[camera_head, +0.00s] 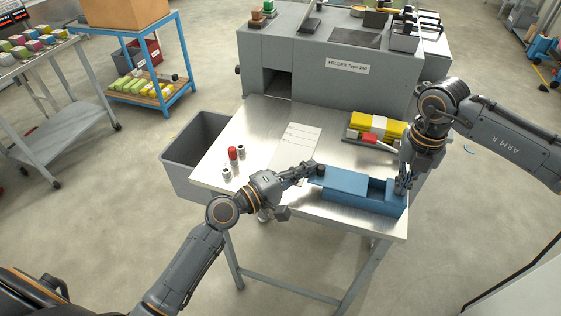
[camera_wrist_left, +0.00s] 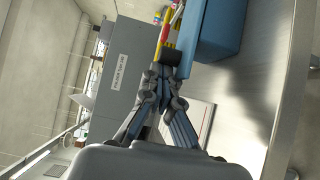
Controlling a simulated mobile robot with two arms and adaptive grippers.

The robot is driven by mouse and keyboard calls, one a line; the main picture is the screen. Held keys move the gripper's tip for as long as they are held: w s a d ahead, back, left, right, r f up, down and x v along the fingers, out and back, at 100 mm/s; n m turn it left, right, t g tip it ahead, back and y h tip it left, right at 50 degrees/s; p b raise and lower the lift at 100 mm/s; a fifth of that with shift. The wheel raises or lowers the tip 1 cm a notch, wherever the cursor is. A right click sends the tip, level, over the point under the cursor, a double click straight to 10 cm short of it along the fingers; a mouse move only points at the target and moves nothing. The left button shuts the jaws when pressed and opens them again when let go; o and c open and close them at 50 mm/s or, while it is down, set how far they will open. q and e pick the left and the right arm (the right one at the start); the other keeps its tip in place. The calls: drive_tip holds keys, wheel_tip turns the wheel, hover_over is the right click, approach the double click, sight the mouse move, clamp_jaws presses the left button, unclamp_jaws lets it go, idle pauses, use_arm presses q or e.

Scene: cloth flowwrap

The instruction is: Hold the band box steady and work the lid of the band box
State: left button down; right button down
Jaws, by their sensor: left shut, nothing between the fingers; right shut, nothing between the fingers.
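The blue band box (camera_head: 365,204) lies near the front right of the metal table. Its flat blue lid (camera_head: 346,183) covers the left and middle part and sticks out past the box's left end. A dark opening shows at the right end. My left gripper (camera_head: 318,170) is shut and empty at the lid's left end; I cannot tell whether it touches. In the left wrist view its closed fingertips (camera_wrist_left: 168,62) are beside the blue box (camera_wrist_left: 215,35). My right gripper (camera_head: 402,187) is shut and empty at the box's right end, pointing down; contact there is unclear.
A yellow stack with a white band (camera_head: 377,127) lies behind the box. A paper sheet (camera_head: 291,146) and a red cylinder (camera_head: 233,153) with small grey ones lie left. The grey folder machine (camera_head: 320,80) closes off the back. A grey bin (camera_head: 190,150) stands left of the table.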

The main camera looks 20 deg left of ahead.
sight(323, 178)
use_arm(q)
drive_tip(key=d, duration=0.4)
drive_tip(key=shift+d, duration=0.15)
use_arm(e)
drive_tip(key=shift+s+f, duration=0.1)
drive_tip(key=shift+f, duration=0.2)
use_arm(q)
drive_tip(key=shift+s, duration=0.1)
use_arm(e)
drive_tip(key=shift+a, duration=0.1)
use_arm(q)
drive_tip(key=a, duration=0.4)
drive_tip(key=shift+w+a, duration=0.3)
drive_tip(key=shift+a, duration=0.05)
use_arm(e)
drive_tip(key=shift+d, duration=0.2)
use_arm(q)
drive_tip(key=v, duration=0.9)
drive_tip(key=shift+r, duration=0.1)
drive_tip(key=shift+w, duration=0.1)
